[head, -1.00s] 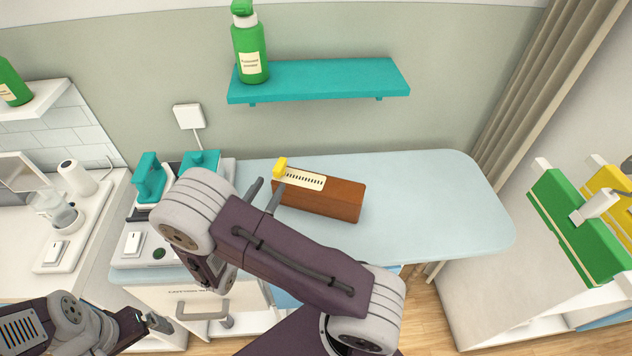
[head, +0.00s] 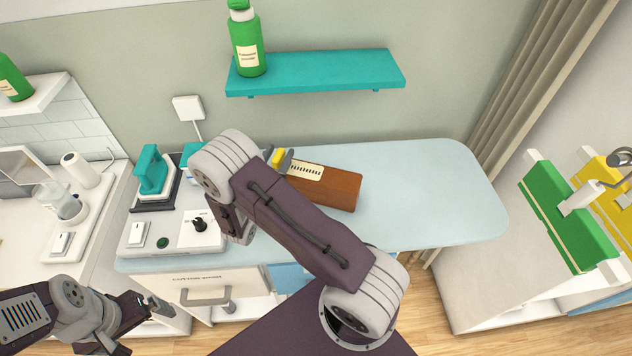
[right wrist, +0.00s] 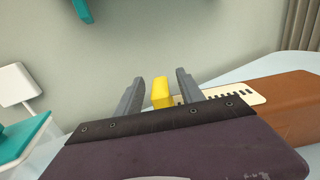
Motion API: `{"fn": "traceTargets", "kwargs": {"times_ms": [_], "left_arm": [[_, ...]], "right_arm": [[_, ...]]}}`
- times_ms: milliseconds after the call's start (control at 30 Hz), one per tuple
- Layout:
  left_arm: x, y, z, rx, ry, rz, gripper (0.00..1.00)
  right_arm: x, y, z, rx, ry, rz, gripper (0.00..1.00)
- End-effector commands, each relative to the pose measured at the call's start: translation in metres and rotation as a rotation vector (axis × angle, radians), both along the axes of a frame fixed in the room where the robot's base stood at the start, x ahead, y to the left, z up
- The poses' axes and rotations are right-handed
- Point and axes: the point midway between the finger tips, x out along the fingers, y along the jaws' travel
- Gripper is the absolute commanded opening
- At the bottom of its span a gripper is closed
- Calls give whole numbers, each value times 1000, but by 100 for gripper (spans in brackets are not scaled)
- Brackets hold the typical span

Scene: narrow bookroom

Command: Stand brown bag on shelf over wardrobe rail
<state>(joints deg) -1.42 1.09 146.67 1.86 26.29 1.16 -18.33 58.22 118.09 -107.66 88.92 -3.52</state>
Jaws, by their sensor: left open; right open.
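The brown bag (head: 335,188) is a box-like brown block lying on the pale blue board. Its end shows a cream strip with dark marks and a yellow piece (head: 278,157). My right gripper (head: 283,159) is open at this end. In the right wrist view, the yellow piece (right wrist: 161,92) shows between the two open fingers (right wrist: 158,86), with gaps on both sides, and the brown body (right wrist: 285,105) extends right. My left gripper (head: 160,303) is open and empty, low at the left. I cannot make out a shelf over a wardrobe rail.
A teal wall shelf (head: 330,72) holds a green bottle (head: 246,42). The board (head: 430,190) is clear right of the bag. A teal iron (head: 151,170) stands at its left. Green (head: 568,215) and yellow items hang at the right, beside a curtain (head: 540,75).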

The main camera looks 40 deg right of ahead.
Motion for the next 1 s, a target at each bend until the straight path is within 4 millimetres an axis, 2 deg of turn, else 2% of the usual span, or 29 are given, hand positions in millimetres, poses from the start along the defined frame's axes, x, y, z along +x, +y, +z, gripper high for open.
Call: {"fn": "traceTargets", "kwargs": {"times_ms": [100, 200, 267, 1000], "left_arm": [[0, 0, 0, 0, 0, 0, 98], [0, 0, 0, 0, 0, 0, 98], [0, 0, 0, 0, 0, 0, 98], [0, 0, 0, 0, 0, 0, 98]], "right_arm": [[0, 0, 0, 0, 0, 0, 43], [0, 0, 0, 0, 0, 0, 15], [0, 1, 0, 0, 0, 0, 0], [0, 1, 0, 1, 1, -1, 0]]}}
